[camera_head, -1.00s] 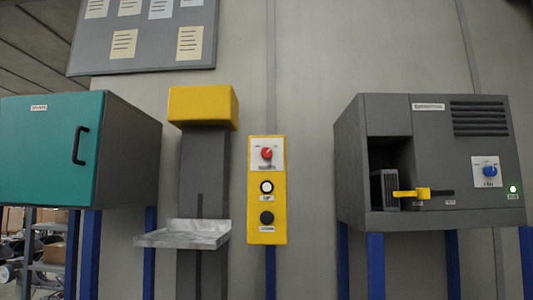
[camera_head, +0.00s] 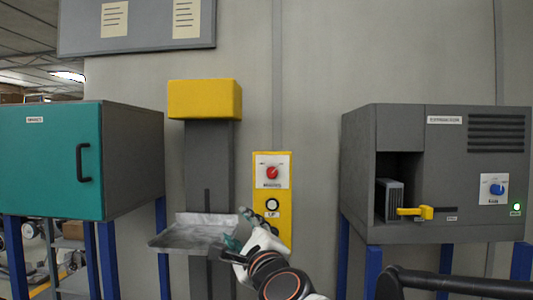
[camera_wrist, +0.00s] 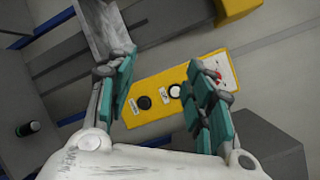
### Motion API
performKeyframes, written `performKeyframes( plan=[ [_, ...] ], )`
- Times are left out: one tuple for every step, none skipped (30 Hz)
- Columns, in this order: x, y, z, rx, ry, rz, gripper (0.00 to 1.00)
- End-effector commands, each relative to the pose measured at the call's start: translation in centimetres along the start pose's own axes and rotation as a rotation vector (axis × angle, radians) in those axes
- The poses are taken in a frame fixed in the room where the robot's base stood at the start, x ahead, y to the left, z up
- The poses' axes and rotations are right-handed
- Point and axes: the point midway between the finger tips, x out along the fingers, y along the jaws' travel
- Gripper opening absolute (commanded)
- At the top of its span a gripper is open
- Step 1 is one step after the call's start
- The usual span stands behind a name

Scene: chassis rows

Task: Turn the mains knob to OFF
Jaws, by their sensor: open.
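The red mains knob (camera_head: 272,172) sits on a white plate at the top of a yellow control box (camera_head: 258,205) on the wall. Its setting is too small to read. In the wrist view, the knob (camera_wrist: 213,74) shows in part at the upper right, mostly hidden behind the right finger. My gripper (camera_head: 248,230) is open and empty, below the knob and in front of the lower left of the box. In the wrist view, my gripper (camera_wrist: 165,92) has its teal-padded fingers wide apart, with the box's black and white buttons between them.
A grey shelf (camera_head: 180,238) on a yellow-topped column (camera_head: 205,100) stands close left of my gripper. A teal-doored cabinet (camera_head: 50,160) is further left. A grey machine (camera_head: 400,225) with a yellow lever (camera_head: 415,211) and blue knob (camera_head: 497,188) is right.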

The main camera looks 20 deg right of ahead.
Motion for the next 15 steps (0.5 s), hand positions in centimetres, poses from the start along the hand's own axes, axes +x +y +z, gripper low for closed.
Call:
performKeyframes(
  plan=[
    [0.9,-3.0,1.2,0.109,0.025,-0.041,0.48],
    [1.3,-4.1,1.4,0.182,0.043,-0.067,0.48],
    [1.8,-5.6,1.5,0.278,0.067,-0.103,0.48],
    [2.1,-6.6,1.6,0.348,0.085,-0.13,0.48],
    [2.4,-7.6,1.6,0.417,0.103,-0.155,0.48],
    [2.8,-8.7,1.5,0.504,0.127,-0.188,0.48],
    [3.0,-9.4,1.4,0.565,0.144,-0.212,0.48],
    [3.1,-10.0,1.3,0.621,0.16,-0.234,0.48],
    [3.3,-10.7,1.1,0.689,0.181,-0.262,0.48],
    [3.4,-11.0,1.0,0.734,0.194,-0.28,0.48],
    [3.5,-11.4,0.8,0.774,0.207,-0.298,0.48],
    [3.6,-11.7,0.6,0.818,0.221,-0.317,0.48],
    [3.6,-11.8,0.5,0.847,0.23,-0.328,0.48],
    [3.6,-12.0,0.4,0.869,0.238,-0.339,0.48],
    [3.6,-12.1,0.2,0.893,0.246,-0.349,0.48]
  ],
)
